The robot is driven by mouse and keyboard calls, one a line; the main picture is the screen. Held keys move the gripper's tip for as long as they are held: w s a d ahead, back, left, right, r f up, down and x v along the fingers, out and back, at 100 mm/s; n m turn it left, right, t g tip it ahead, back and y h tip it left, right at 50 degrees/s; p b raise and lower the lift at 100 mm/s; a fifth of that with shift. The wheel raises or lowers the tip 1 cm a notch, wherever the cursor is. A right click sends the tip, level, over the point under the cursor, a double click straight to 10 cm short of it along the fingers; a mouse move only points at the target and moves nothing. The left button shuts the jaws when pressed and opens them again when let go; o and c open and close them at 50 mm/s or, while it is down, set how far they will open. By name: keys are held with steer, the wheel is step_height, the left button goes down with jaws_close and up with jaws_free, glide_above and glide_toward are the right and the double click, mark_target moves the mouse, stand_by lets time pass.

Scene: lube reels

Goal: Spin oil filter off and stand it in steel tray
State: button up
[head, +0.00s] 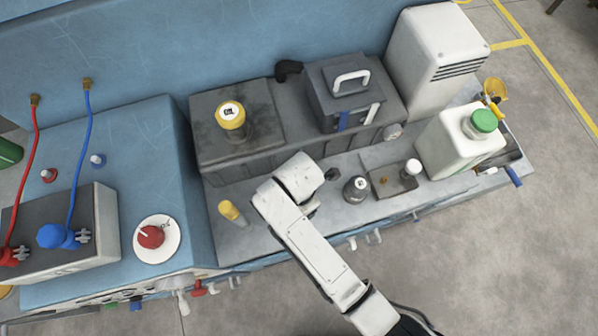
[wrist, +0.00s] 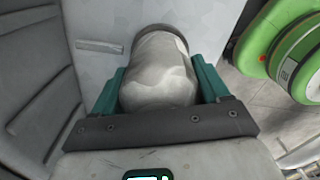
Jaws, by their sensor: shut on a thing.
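My gripper (wrist: 158,72) is shut on a pale grey rounded cylinder, which I take for the oil filter (wrist: 160,80), in the wrist view. The teal fingers press on its left and right sides, and a darker rim shows at its far end. In the head view my arm hides the filter and most of the gripper, over the bench's middle. I cannot tell whether the filter is still attached to anything. A shallow grey tray (head: 382,190), possibly the steel tray, lies right of my arm with a small brass piece and a white-capped cylinder at it.
A dark bottle (head: 356,189) stands between my arm and the tray. A white jug with a green cap (head: 460,140) stands right of the tray. A yellow-topped cylinder (head: 232,118) and a grey toolbox (head: 343,95) sit behind. A yellow-capped tube (head: 231,212) is at left.

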steer(key=shift+c, duration=1.3)
steer(key=shift+r+n+p, duration=0.2)
steer(key=shift+n+p, duration=0.5)
steer(key=shift+n, duration=0.3)
steer(key=n, duration=0.1)
steer(key=n+p, duration=0.1)
steer(key=n, duration=0.1)
steer(key=shift+f, duration=0.25)
steer(key=shift+s+r+n+p, duration=0.15)
steer(key=shift+n+p, duration=0.35)
steer(key=shift+n, duration=0.3)
steer(key=shift+n+p, duration=0.5)
steer(key=shift+n, duration=0.7)
steer(key=shift+f+n, duration=0.2)
steer(key=shift+n, duration=0.5)
